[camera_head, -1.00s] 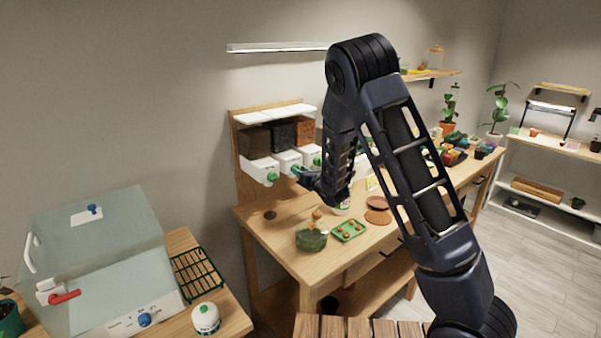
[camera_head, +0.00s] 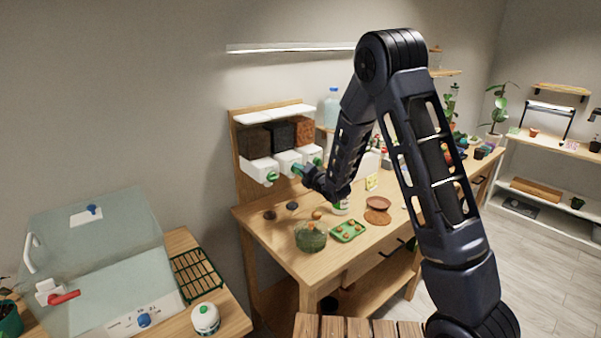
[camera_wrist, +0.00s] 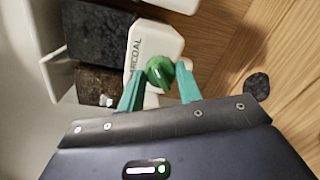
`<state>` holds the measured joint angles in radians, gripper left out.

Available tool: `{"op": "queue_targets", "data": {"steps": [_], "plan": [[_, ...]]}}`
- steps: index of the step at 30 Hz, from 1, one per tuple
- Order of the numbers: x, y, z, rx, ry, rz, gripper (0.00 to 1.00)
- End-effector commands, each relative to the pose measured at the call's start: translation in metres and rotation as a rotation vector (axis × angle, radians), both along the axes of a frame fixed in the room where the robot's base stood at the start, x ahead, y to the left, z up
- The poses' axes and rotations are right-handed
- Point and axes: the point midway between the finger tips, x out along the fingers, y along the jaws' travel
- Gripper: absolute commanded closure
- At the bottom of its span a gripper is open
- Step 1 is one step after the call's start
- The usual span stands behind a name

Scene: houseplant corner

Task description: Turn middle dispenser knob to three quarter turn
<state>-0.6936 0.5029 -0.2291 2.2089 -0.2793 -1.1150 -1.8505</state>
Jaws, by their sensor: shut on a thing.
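Three white dispensers with dark, black and reddish-brown fills stand side by side on a wooden back panel. The middle dispenser (camera_head: 286,157) carries the word "CHARCOAL", which shows in the wrist view (camera_wrist: 137,45). Its green knob (camera_wrist: 160,71) sits between the two teal fingers of my gripper (camera_wrist: 161,78), which is shut on it. In the head view, my gripper (camera_head: 299,170) is at the front of the middle dispenser and hides most of the knob. The left dispenser's green knob (camera_head: 272,177) and the right one's (camera_head: 317,161) are free.
A dark patch (camera_head: 292,206) lies on the bench below the middle dispenser; a brown patch (camera_head: 270,215) lies left of it. A green glass bowl (camera_head: 311,238), a green tray (camera_head: 347,231) and terracotta saucers (camera_head: 378,203) stand in front. A clear-lidded box (camera_head: 95,245) is at left.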

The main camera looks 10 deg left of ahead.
Motion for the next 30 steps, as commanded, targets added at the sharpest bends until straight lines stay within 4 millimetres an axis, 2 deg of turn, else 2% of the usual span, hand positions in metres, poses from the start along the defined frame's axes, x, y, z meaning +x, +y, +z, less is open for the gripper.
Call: {"op": "queue_targets", "data": {"steps": [30], "plan": [[0.0021, -0.0031, -0.0034, 0.683, 0.683, -0.002, 0.88]]}}
